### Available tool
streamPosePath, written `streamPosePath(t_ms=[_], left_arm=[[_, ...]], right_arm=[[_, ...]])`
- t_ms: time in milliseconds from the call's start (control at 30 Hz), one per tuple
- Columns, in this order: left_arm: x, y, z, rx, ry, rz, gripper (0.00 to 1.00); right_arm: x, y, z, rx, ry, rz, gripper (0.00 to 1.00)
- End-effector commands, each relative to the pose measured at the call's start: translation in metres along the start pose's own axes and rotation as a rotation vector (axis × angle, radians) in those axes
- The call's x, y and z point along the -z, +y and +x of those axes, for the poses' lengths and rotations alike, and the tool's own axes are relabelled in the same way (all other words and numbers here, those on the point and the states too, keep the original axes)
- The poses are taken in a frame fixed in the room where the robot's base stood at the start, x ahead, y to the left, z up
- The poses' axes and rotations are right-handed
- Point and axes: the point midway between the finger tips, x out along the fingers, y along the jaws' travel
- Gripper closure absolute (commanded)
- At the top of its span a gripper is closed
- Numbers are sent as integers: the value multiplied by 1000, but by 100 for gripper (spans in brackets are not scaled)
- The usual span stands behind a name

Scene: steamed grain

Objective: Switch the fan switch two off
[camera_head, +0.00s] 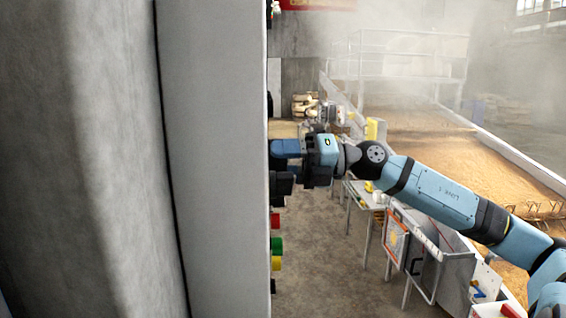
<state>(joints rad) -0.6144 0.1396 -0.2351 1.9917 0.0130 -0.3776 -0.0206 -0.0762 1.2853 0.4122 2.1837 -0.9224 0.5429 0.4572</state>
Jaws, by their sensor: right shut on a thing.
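A grey control cabinet (215,160) fills the left of the head view, seen almost edge-on. Its front faces right, so its labels and switch positions cannot be read. My right gripper (284,149) reaches in from the right and points left at this front. It is shut on a switch at the cabinet front, mostly hidden by the fingers and the cabinet edge. Whether this is fan switch two, and whether it is on or off, I cannot tell. Black parts (283,183) stick out just below the gripper. My left gripper is not in view.
Red (275,220), green (276,244) and yellow (276,263) buttons stick out lower on the cabinet front. A long grain bed (430,145) with a pale rim runs along the right under steam.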

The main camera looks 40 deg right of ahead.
Motion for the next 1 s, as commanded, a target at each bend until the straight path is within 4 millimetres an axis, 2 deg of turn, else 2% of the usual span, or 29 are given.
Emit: streamPosePath(t_ms=[300,667,700,767,800,1000], left_arm=[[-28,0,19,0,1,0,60],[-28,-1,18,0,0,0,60],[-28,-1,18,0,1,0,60],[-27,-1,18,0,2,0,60],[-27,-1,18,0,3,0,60],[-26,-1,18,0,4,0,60]], right_arm=[[1,-3,0,-1,-2,-202,68],[0,0,0,0,-1,-230,68],[0,0,0,0,-1,-230,36],[0,0,0,0,-1,-229,22],[0,0,0,0,-1,-229,19],[0,0,0,0,0,-228,19]])
